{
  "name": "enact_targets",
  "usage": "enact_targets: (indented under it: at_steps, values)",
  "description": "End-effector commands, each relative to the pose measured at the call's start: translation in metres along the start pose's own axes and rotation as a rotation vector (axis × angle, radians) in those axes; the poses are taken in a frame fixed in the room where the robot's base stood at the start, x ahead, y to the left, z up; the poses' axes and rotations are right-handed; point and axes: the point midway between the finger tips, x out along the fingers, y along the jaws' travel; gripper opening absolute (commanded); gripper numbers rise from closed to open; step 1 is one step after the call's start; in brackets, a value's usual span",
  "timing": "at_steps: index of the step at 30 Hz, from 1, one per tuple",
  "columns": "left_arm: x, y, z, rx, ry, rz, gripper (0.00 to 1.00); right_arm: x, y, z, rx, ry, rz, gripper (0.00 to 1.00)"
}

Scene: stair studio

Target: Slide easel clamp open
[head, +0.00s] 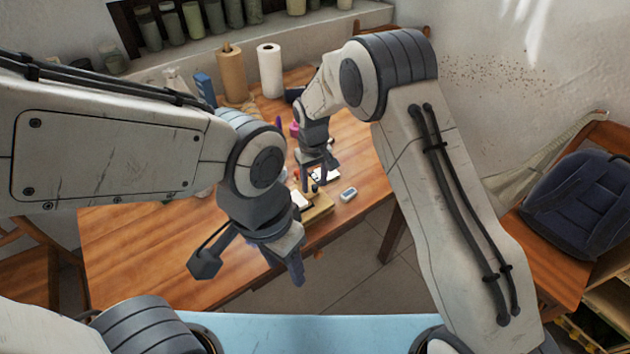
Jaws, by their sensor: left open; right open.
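A small wooden piece (318,212), which looks like part of the easel, sits near the front edge of the wooden table. A pale sheet (299,199) and a small dark knob (315,188) show on it. I cannot clearly make out the clamp; it is small and partly hidden by my arms. My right gripper (318,184) is open, pointing down just above or beside the wooden piece; I cannot tell whether it touches. My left gripper (292,268) is open and empty, lower and nearer, in front of the table edge.
A small grey-white device (348,194) lies right of the wooden piece. Paper rolls (270,70) and a blue box (205,88) stand at the back. Jars line the window sill. The table's left front (140,260) is clear. A chair with a dark backpack (580,205) is at right.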

Motion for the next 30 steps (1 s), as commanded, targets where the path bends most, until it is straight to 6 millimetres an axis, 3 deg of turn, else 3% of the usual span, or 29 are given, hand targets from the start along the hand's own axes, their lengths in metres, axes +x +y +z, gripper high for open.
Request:
enact_targets:
  at_steps: [10,11,15,30]
  values:
    - [-0.0006,0.0000,0.0000,0.000,0.000,0.000,0.50,0.0060,0.0002,-0.0002,0.000,0.001,0.000,0.53]
    - [-0.0006,0.0001,0.0000,0.000,0.000,0.000,0.50,0.0059,0.0001,-0.0002,0.000,0.001,0.000,0.49]
    - [-0.0006,0.0000,0.0000,0.000,0.000,0.000,0.50,0.0057,0.0000,-0.0002,0.000,0.001,0.000,0.00]
    - [-0.0006,0.0000,0.0000,0.000,0.000,0.000,0.50,0.0053,0.0001,-0.0004,0.000,0.001,0.001,0.00]
